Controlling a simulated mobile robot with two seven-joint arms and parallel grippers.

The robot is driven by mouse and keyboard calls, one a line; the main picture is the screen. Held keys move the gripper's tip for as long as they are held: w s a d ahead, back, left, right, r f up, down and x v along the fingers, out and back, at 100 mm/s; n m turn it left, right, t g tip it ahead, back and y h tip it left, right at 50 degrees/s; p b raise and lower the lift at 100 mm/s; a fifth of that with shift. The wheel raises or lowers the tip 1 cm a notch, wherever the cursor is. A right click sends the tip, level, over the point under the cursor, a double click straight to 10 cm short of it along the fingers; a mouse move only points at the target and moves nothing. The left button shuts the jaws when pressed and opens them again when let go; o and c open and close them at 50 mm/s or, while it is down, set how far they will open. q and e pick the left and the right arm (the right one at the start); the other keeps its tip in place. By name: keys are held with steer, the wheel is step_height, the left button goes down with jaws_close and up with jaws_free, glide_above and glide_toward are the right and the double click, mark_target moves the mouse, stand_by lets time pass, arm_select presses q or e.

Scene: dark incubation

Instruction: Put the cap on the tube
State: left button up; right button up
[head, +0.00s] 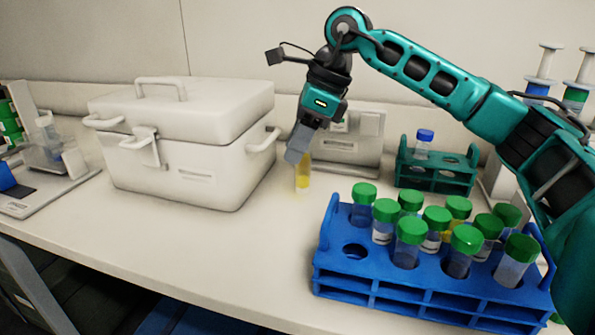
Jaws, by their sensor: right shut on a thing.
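My right gripper (297,152) is shut on a small clear tube (303,180) with yellow contents, just right of the white box. The tube hangs roughly upright below the fingers, low over or at the bench top; I cannot tell if it touches. The fingers hide its upper end, so I cannot see whether it bears a cap. No loose cap is visible. Several green-capped tubes (411,240) stand in the blue rack (335,270), with one empty hole at its front left. My left gripper is not in view.
A closed white box (190,150) stands left of my gripper. A green rack (433,180) holds a blue-capped tube (424,143) at the back right. A grey-white device (350,145) stands behind the gripper. The bench (240,250) is clear at front left of the blue rack.

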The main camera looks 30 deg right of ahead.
mark_target(297, 190)
steer(key=shift+f, duration=0.6)
step_height(297, 190, down, 3)
steer(key=shift+f+b, duration=0.2)
steer(key=shift+b, duration=0.15)
steer(key=shift+f, duration=0.15)
steer(key=o, duration=1)
